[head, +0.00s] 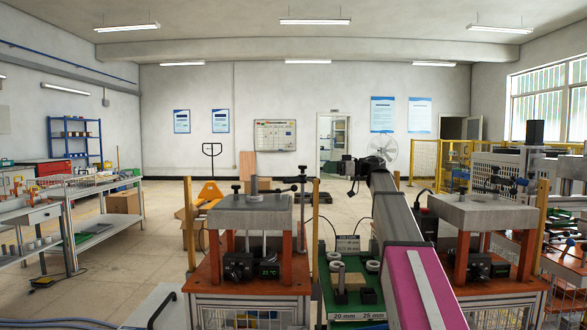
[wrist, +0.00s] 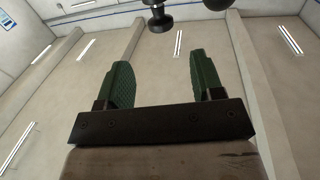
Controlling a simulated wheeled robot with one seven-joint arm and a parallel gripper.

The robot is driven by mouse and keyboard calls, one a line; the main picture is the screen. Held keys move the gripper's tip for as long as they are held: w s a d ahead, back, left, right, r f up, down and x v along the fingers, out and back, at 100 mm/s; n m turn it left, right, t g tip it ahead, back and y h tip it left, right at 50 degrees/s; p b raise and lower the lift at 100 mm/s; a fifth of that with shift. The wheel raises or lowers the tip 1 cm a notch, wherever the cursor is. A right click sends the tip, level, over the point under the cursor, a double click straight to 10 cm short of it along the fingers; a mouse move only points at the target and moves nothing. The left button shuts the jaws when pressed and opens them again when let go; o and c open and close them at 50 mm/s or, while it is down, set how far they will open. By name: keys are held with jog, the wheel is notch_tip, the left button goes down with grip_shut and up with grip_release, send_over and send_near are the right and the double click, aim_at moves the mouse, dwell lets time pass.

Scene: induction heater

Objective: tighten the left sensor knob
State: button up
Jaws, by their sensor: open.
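In the wrist view my gripper (wrist: 158,70) is open, its two green fingers apart with nothing between them. A dark round knob (wrist: 158,20) on a stem shows beyond the fingertips at the top edge, apart from them. I cannot tell which knob it is. In the head view the left heater (head: 250,217) has a post at its right with a dark horizontal sensor arm (head: 288,186) and small dark knobs, too small to tell apart. My arm reaches forward right of this heater, and its gripper is not clearly visible there.
The right heater (head: 485,212) stands right of my arm, with another post and sensor arm. Between the heaters is a green tray (head: 338,312) marked 20 mm and 25 mm with metal rings. A metal shelf table (head: 98,232) is at left. Open floor lies between.

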aim_at(303, 167)
jog(key=shift+g, duration=0.3)
jog(key=a, duration=0.3)
jog(key=w+a, duration=0.1)
jog(key=a, duration=0.6)
jog(key=shift+w+a, duration=0.1)
jog(key=shift+w, duration=0.2)
jog(key=shift+c, duration=0.2)
jog(key=c, duration=0.8)
